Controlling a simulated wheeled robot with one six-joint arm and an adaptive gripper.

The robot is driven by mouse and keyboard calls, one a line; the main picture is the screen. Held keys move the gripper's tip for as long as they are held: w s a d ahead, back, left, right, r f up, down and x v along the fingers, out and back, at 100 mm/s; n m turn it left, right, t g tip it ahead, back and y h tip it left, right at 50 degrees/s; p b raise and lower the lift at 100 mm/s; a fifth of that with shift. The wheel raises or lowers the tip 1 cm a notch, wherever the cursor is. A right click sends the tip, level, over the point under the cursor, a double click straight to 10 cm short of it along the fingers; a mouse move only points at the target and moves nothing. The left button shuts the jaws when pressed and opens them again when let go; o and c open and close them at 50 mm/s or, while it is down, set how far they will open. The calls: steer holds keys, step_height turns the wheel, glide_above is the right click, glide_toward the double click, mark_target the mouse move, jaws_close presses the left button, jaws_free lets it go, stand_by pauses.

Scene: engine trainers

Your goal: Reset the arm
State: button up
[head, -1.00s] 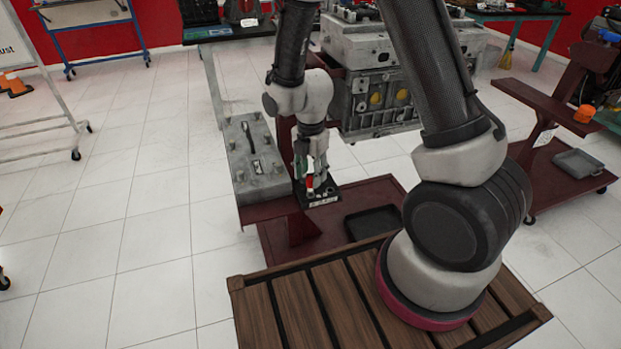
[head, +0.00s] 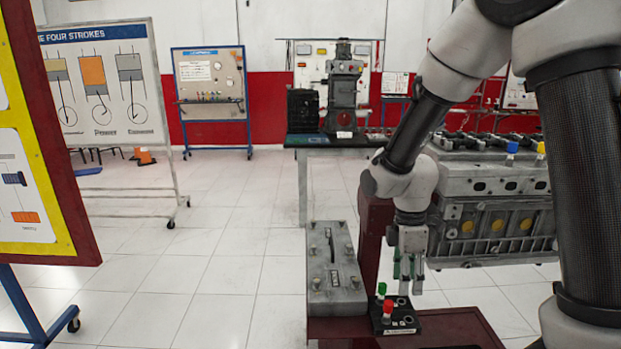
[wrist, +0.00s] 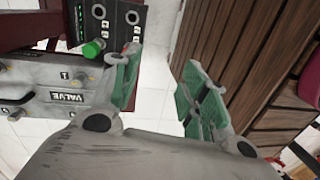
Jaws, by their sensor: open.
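A large engine block (head: 495,215) stands behind and right. A table (head: 330,141) is farther back. A four-strokes board (head: 105,85) stands left. Open tiled floor lies left of the stand.

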steer(key=s+d+r+m+t, duration=0.3)
steer(key=s+d+r+m, duration=0.3)
steer(key=r, duration=0.4)
steer(key=s+d+r+m+t, duration=0.2)
steer(key=s+d+r+m, duration=0.5)
steer(key=s+r+m, duration=0.2)
step_height(320, 180, up, 2)
steer(key=shift+r+m+t+y, duration=0.15)
steer(key=shift+m+t+y, duration=0.2)
steer(key=shift+m, duration=0.65)
